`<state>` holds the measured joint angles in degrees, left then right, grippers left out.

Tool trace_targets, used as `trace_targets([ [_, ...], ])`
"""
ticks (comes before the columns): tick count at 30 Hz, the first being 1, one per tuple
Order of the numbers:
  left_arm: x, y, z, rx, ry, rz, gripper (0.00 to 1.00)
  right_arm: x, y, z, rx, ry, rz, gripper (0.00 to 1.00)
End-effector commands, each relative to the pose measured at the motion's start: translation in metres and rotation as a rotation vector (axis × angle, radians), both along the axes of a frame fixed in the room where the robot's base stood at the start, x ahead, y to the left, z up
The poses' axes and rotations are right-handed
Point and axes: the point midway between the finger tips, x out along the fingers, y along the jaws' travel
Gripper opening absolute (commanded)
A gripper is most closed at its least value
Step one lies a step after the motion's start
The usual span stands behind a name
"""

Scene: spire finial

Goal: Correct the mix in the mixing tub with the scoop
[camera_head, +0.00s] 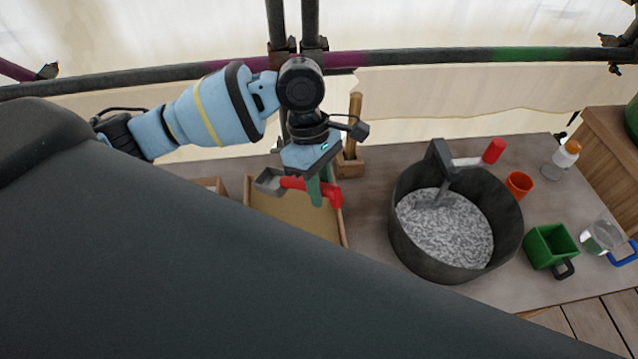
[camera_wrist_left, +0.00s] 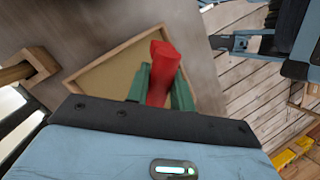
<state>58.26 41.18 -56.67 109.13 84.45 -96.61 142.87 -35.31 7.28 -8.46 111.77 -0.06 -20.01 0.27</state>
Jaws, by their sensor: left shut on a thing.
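The mixing tub (camera_head: 405,235) is a dark round tub on the bench, right of centre in the head view. A grey speckled mix (camera_head: 450,235) lies in it, with a grey paddle dipping in from a dark bracket (camera_head: 440,160). My left gripper (camera_head: 318,190) is shut on the red handle of the scoop (camera_head: 333,194). The scoop's grey pan (camera_head: 268,181) points left; whether it holds anything is unclear. The left wrist view shows the red handle (camera_wrist_left: 162,70) between the green fingers (camera_wrist_left: 158,90). The gripper is over a wooden tray, left of the tub.
The shallow wooden tray (camera_head: 340,228) has a tan inside. A red crank grip (camera_head: 494,150) sticks out over the tub's far rim.

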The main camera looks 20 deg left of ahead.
Motion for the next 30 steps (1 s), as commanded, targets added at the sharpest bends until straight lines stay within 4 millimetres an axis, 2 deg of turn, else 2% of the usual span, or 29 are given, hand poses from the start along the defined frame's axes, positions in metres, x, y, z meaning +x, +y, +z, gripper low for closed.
trace_targets([
  [8,0.000,0.003,-0.008,-0.029,0.007,0.000,0.00,0.000,-0.001,0.000,-0.002,0.000,0.001,0.36],
  [14,0.000,0.009,-0.026,-0.100,0.012,0.003,0.00,0.000,-0.001,0.000,-0.002,0.000,0.001,0.36],
  [22,0.001,0.017,-0.055,-0.204,0.025,0.001,0.00,-0.011,-0.001,-0.012,-0.001,0.032,0.001,0.36],
  [30,0.002,0.016,-0.078,-0.200,0.020,-0.001,0.00,-0.008,0.000,-0.009,0.002,0.025,0.000,0.36],
])
